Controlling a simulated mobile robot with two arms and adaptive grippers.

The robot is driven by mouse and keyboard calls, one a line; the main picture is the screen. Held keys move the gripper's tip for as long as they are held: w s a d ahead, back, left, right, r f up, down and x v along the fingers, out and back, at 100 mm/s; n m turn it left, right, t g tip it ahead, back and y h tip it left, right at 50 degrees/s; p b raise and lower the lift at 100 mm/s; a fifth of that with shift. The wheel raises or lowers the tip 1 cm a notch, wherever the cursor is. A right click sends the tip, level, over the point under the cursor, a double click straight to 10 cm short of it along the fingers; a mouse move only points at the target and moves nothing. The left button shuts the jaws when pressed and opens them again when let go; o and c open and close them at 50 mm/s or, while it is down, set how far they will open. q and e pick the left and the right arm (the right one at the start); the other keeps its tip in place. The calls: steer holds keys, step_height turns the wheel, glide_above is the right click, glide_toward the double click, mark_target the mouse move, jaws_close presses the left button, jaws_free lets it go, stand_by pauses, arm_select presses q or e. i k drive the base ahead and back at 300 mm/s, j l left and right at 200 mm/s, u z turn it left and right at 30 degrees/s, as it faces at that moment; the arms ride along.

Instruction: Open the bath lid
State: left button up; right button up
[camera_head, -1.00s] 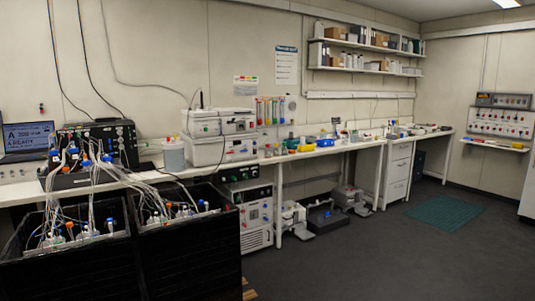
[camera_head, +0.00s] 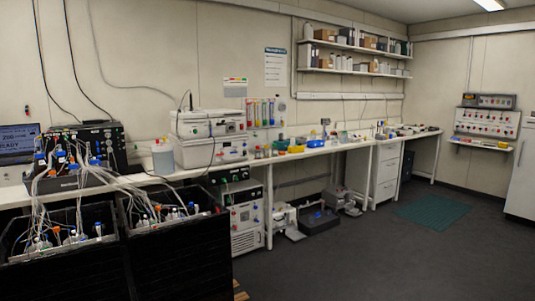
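I cannot make out with certainty which thing is the bath or its lid. Two stacked white boxy instruments stand on the bench left of centre, the upper one (camera_head: 208,123) on the lower one (camera_head: 212,151). Both look closed. Two black open-topped tubs, the left one (camera_head: 70,275) and the right one (camera_head: 180,255), stand at the front left with bottles, orange and blue caps and many tubes inside. Neither of my grippers is in view.
A long white bench (camera_head: 345,145) runs along the back wall with small labware on it. Shelves (camera_head: 355,60) hang above. Small equipment (camera_head: 318,220) stands on the floor under the bench. The dark floor (camera_head: 370,265) at the right is clear, with a green mat (camera_head: 432,211).

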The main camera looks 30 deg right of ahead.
mark_target(221, 113)
steer(key=i+l+z, duration=1)
steer(key=i+z, duration=0.15)
steer(key=i, duration=0.2)
steer(key=i+z, duration=0.35)
steer(key=i, duration=0.15)
steer(key=i+l+u, duration=0.1)
steer(key=i, duration=0.4)
steer(key=i+l, duration=0.1)
steer(key=i, duration=0.4)
steer(key=i+l+u, duration=0.15)
steer(key=i, duration=0.35)
